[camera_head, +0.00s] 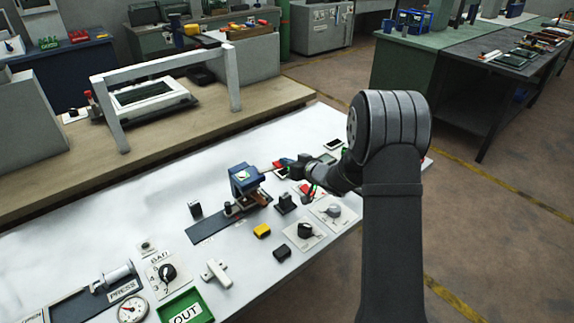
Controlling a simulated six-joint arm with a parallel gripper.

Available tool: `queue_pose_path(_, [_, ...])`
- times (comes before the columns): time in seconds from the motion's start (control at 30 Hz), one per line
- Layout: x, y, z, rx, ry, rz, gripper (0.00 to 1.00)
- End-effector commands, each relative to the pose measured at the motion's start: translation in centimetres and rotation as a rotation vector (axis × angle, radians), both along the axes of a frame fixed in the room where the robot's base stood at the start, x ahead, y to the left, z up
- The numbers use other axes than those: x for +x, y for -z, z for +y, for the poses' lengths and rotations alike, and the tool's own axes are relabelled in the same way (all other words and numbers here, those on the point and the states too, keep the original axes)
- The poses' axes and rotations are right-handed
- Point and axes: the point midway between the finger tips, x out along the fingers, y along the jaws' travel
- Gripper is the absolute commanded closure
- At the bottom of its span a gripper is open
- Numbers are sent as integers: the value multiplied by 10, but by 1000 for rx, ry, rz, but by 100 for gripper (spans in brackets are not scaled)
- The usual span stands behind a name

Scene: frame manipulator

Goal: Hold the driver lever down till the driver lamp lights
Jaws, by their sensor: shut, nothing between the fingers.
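A small blue machine (243,177) stands on the white bench, at the far end of a dark flat strip (213,226); it may be the driver. Its top has a pale patch with some green on it; whether this is a lit lamp I cannot tell. A brown part (259,197) sits low at its right side. I cannot make out which part is the driver lever. My gripper (281,164) is shut and empty, just right of the blue machine. My arm reaches in from the right; whether the fingers touch the machine cannot be told.
Black knobs on white plates (305,231), a yellow block (262,231), a white T-shaped handle (216,272) and a green OUT tray (187,308) lie nearer. A press (119,277) stands front left. A white frame (234,75) stands on the wooden bench behind.

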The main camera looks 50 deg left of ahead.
Motion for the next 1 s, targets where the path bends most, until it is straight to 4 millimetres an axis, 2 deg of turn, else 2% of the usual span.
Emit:
queue_pose_path(0.17, [12,-34,-3,3,4,-5,100])
queue_pose_path(0.2, [13,-33,-15,0,6,0,100])
queue_pose_path(0.4, [16,-44,-60,2,6,0,100])
queue_pose_path(0.6, [17,-51,-88,2,3,-2,100])
queue_pose_path(0.73, [17,-52,-96,2,1,0,100])
queue_pose_path(1.0, [17,-53,-97,2,1,-1,100])
